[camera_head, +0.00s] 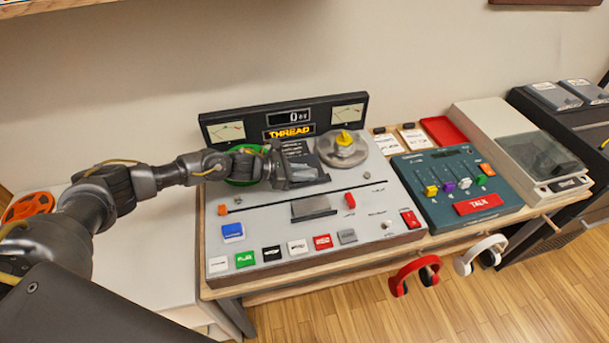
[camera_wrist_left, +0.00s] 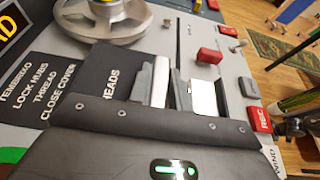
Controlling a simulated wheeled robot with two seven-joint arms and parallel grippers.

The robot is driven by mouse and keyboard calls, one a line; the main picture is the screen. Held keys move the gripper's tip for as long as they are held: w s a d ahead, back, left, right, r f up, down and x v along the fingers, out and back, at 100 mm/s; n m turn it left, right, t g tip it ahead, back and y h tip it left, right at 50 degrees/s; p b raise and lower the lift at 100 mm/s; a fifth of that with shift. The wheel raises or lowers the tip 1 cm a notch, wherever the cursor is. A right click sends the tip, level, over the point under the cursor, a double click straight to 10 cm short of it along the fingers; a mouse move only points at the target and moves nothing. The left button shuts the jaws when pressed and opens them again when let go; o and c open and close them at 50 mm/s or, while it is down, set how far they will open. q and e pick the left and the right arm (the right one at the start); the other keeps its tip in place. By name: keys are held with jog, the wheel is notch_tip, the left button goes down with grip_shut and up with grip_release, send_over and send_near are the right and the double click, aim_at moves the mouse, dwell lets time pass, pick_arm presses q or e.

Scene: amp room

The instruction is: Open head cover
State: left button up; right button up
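My left gripper (camera_head: 303,174) is over the deck just behind the block. In the left wrist view my left gripper (camera_wrist_left: 181,90) shows two pale-padded fingers with a gap between them and nothing clearly held. The block is largely hidden there by my fingers and wrist. I cannot tell whether they touch it.
A metal reel hub (camera_head: 343,148) with a yellow knob stands behind my gripper to the right. A red lever (camera_head: 350,201) is right of the block. Coloured buttons line the deck's front. A teal mixer (camera_head: 455,185) stands to the right; red headphones (camera_head: 415,275) hang in front.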

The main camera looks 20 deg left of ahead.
pick_arm(q)
jog(key=o, duration=0.4)
jog(key=b+v, duration=0.3)
jog(key=v, duration=0.6)
jog(key=shift+s+a+f, duration=0.15)
jog(key=shift+a, duration=0.05)
jog(key=shift+s+a+r, duration=0.35)
jog(key=shift+a+r, duration=0.1)
jog(key=shift+a, duration=0.1)
jog(key=shift+r, duration=0.1)
